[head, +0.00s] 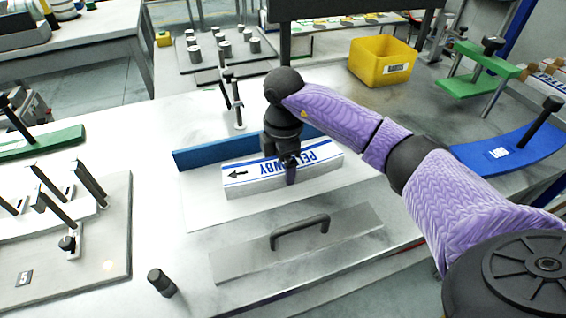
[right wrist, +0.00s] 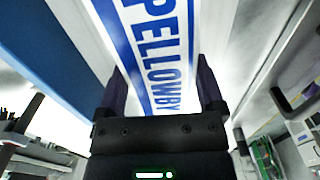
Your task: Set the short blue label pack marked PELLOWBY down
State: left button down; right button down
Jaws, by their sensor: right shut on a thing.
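The PELLOWBY label pack (head: 240,186) is a long white block with blue lettering, a blue stripe and a black arrow. It lies lengthwise in front of a blue wall (head: 207,155), above or on a pale plate (head: 215,208); I cannot tell whether its underside touches. My right gripper (head: 291,172) comes down over its middle and is shut on it, hiding some letters. In the right wrist view the pack (right wrist: 158,45) runs between the two fingers, with the blue wall (right wrist: 48,48) to its left. My left gripper is not in view.
A metal lid with a black handle (head: 300,231) lies in front of the pack. A black knob (head: 161,282) stands at the front. A clamp fixture (head: 118,240) is on the left, a yellow bin (head: 381,62) behind right, a blue curved piece (head: 510,150) right.

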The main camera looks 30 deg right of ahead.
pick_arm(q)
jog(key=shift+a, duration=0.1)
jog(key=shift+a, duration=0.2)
pick_arm(e)
grip_release()
jog(key=shift+f, duration=0.1)
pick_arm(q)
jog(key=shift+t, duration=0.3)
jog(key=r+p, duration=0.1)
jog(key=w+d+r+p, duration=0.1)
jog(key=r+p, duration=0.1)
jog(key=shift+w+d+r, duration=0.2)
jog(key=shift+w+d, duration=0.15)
pick_arm(e)
notch_tip(320, 180, up, 12)
jog(key=shift+r, duration=0.2)
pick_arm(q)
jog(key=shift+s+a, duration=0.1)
